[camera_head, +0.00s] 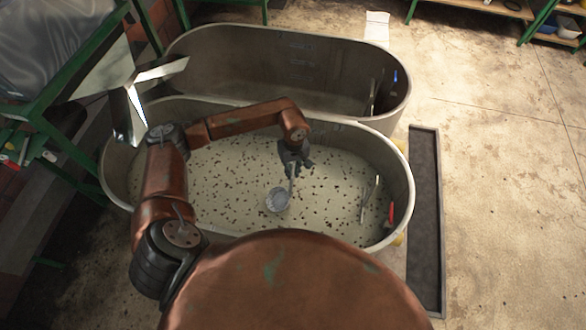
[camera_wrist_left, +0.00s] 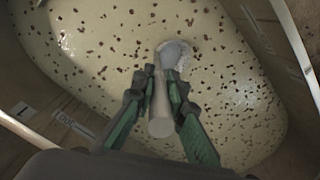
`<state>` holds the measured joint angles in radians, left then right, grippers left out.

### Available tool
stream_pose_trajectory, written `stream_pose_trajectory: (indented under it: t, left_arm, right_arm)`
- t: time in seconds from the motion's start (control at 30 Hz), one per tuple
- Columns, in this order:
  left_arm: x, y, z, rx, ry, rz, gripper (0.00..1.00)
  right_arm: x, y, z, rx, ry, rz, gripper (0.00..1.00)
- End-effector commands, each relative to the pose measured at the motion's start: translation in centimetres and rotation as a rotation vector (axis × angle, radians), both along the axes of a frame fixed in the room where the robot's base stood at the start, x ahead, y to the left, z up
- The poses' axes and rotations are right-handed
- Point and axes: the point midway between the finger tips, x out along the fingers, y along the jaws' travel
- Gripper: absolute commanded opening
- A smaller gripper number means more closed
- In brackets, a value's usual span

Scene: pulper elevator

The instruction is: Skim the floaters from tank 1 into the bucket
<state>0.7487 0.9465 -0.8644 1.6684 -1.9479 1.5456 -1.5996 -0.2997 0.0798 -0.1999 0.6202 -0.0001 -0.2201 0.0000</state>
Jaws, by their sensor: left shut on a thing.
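The near oval tank (camera_head: 407,203) holds pale, cloudy liquid dotted with many dark floaters (camera_head: 235,172). My left gripper (camera_head: 292,164) is over this tank, shut on the handle of a skimmer (camera_head: 279,199). The skimmer's round pale head is at the liquid's surface; I cannot tell how deep it dips. In the left wrist view the gripper's fingers (camera_wrist_left: 160,92) close around the pale handle, and the skimmer head (camera_wrist_left: 174,55) shows beyond them among floaters (camera_wrist_left: 110,40). No bucket can be made out with certainty. My right gripper is not in view.
A second oval tank (camera_head: 230,75) stands behind, looking empty. A metal piece and a red-handled item (camera_head: 390,214) are at the near tank's right end. A dark floor strip (camera_head: 426,220) lies to the right, with open floor beyond. A green-framed structure (camera_head: 75,65) stands left.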

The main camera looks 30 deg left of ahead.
Motion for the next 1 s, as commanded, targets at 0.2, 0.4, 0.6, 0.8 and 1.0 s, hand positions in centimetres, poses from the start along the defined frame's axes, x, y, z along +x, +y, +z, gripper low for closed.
stream_pose_trajectory:
  t: [0.2, 0.4, 0.6, 0.8, 1.0]
  left_arm:
    - [0.0, -0.1, -2.2, -0.003, 0.0, -0.001, 0.0]
    - [0.0, 0.0, -4.1, -0.001, 0.001, -0.001, 0.0]
    - [0.1, 0.0, -5.1, -0.001, -0.001, 0.0, 0.0]
    - [0.1, 0.0, -5.3, -0.001, -0.001, 0.0, 0.0]
    - [0.1, -0.1, -5.2, -0.001, -0.001, 0.0, 0.0]
  right_arm:
    - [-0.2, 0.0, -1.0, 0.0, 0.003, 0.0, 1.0]
    - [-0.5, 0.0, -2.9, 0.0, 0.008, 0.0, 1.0]
    - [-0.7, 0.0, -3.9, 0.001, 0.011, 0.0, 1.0]
    - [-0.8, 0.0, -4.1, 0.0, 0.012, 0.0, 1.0]
    - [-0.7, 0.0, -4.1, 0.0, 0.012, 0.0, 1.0]
